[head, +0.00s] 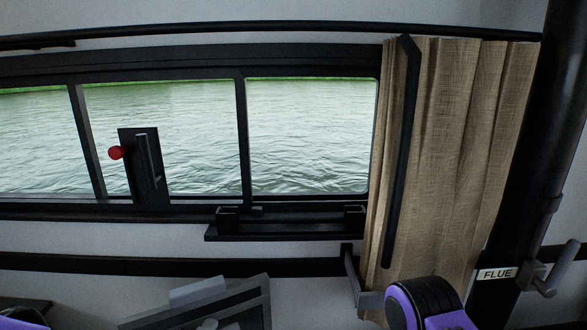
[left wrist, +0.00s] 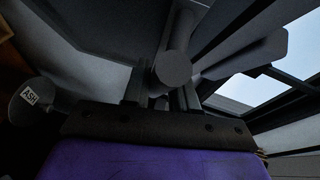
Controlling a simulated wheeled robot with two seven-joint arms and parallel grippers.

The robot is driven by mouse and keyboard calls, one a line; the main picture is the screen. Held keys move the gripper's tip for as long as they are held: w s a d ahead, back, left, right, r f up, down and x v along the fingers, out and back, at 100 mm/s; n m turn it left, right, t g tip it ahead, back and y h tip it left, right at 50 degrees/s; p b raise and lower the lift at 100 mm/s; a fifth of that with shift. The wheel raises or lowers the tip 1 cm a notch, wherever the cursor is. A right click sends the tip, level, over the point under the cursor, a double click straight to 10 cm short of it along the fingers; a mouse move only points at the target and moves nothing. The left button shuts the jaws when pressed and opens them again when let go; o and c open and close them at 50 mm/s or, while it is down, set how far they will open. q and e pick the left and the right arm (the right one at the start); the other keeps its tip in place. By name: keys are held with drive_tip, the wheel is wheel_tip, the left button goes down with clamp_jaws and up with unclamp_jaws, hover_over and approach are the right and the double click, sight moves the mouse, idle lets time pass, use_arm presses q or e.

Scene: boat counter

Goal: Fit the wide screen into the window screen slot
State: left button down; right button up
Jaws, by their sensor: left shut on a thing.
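The wide screen (head: 262,300), a dark-framed panel with a grey block on its upper edge, stands tilted at the bottom of the head view, cut off below. The slot (head: 285,226) is a black ledge with raised ends under the right window pane, above and right of the screen and apart from it. In the left wrist view my left gripper (left wrist: 160,92) is shut on a grey round knob (left wrist: 173,67) before the dark panel. The head view does not show these fingers clearly. Of my right arm, only a purple and black part shows; its fingers cannot be made out.
A brown curtain (head: 455,140) hangs right of the window. A black flue pipe (head: 530,130) stands at far right, with a grey handle (head: 560,270) beside it. A lever box (head: 142,168) with a red knob stands before the window. A black rail (head: 150,264) runs below the sill.

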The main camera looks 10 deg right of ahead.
use_arm(q)
drive_tip(key=s+d+r+m+g+h+p, duration=0.3)
drive_tip(key=s+d+r+m+g+h, duration=0.3)
drive_tip(key=d+r+m+g+h, duration=0.5)
drive_tip(key=w+a+r+n+t+y+p, duration=0.1)
drive_tip(key=w+r+n+t+y+p, duration=0.2)
drive_tip(key=r, duration=1.5)
drive_tip(key=w+d+r+n+t, duration=0.1)
drive_tip(key=w+d+r, duration=0.1)
drive_tip(key=r, duration=0.3)
drive_tip(key=w+d+r+t+y+p, duration=0.1)
drive_tip(key=w+d+r, duration=0.2)
drive_tip(key=w+r, duration=0.1)
drive_tip(key=w+d+r+n+t+y, duration=0.1)
drive_tip(key=w+d+r, duration=0.2)
drive_tip(key=r, duration=0.3)
drive_tip(key=shift+w+r+n, duration=0.3)
drive_tip(key=shift+w, duration=0.15)
